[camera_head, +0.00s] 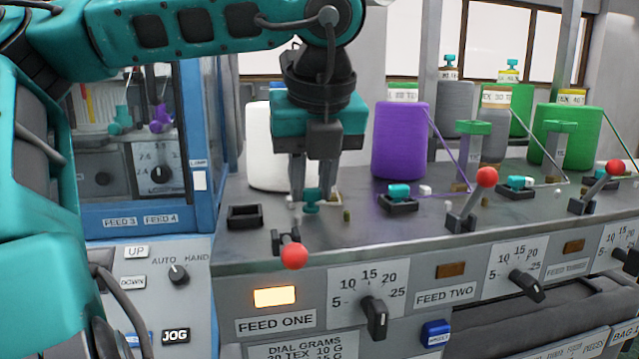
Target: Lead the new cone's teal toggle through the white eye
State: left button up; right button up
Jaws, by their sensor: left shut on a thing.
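My left gripper (313,194) reaches down over the feed one station with its fingers shut on a small teal toggle (312,206). The toggle is held low, close above the grey bench top. The white cone (266,145) stands just behind and left of the gripper, partly covered by it. Small pale parts show beside the fingertips; the white eye of this station is mostly hidden there, and I cannot tell whether the toggle touches it. An empty black holder (245,217) sits left of the toggle. My right gripper is not in view.
A red-knobbed lever (292,254) stands in front of the toggle. To the right, the purple cone (398,142) has another teal toggle (399,191) in a black holder and a white eye (425,189). A blue-framed cabinet (203,150) stands at left. Green cones (574,135) stand far right.

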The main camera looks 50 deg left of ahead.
pick_arm(q)
jog(key=shift+s+a+b, duration=0.35)
jog(key=shift+s+a, duration=0.05)
jog(key=shift+s, duration=0.35)
jog(key=shift+s+a+b, duration=0.35)
jog(key=shift+s+a, duration=0.05)
jog(key=shift+s, duration=0.35)
jog(key=shift+s+a, duration=0.3)
jog(key=shift+s, duration=0.25)
